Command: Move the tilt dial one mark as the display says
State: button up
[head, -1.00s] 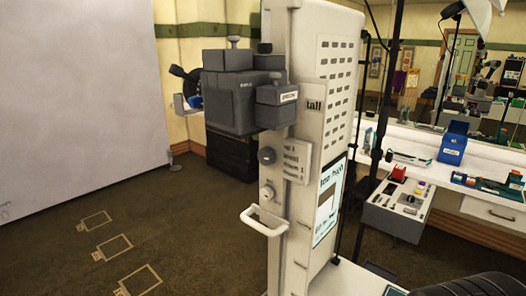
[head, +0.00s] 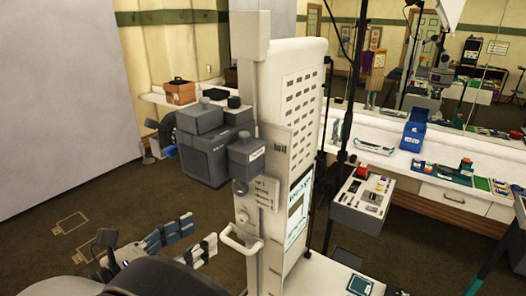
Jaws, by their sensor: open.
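A tall off-white column stand (head: 255,100) carries a dark grey boxy unit (head: 205,150) on its left side. A dark round knob (head: 240,187) and a pale round knob (head: 243,217) sit on its front; I cannot tell which is the tilt dial. A small plate (head: 266,190) beside them has lines too small to read. A display panel (head: 298,207) with teal text is on the stand's right side, its words unreadable. My gripper (head: 188,240) is at the lower left, open and empty, its fingers left of the stand's white handle (head: 240,242) and apart from the knobs.
The white handle sticks out below the knobs. A grey drawer unit (head: 358,200) with small items stands right of the stand. A long white counter (head: 440,165) holds a blue box (head: 414,130) and tools.

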aim_at(237, 191)
jog(key=s+a+n+t, duration=0.1)
jog(key=s+a+n, duration=0.1)
jog(key=a, duration=0.2)
jog(key=shift+y, duration=0.4)
jog(key=x, duration=0.6)
jog(key=b+x, duration=0.1)
jog(key=x, duration=0.4)
jog(key=r+x, duration=0.1)
jog(key=x, duration=0.5)
jog(key=shift+w+b, duration=0.35)
jog(key=shift+w, duration=0.05)
jog(key=shift+c, duration=0.3)
jog(key=c, duration=1)
jog(key=m+b, duration=0.1)
jog(key=m, duration=0.1)
jog(key=shift+f+m, duration=0.1)
jog(key=shift+m, duration=0.2)
jog(key=shift+m+b, duration=0.55)
jog(key=shift+m, duration=0.35)
jog(key=o, duration=1.1)
jog(key=shift+c, duration=0.2)
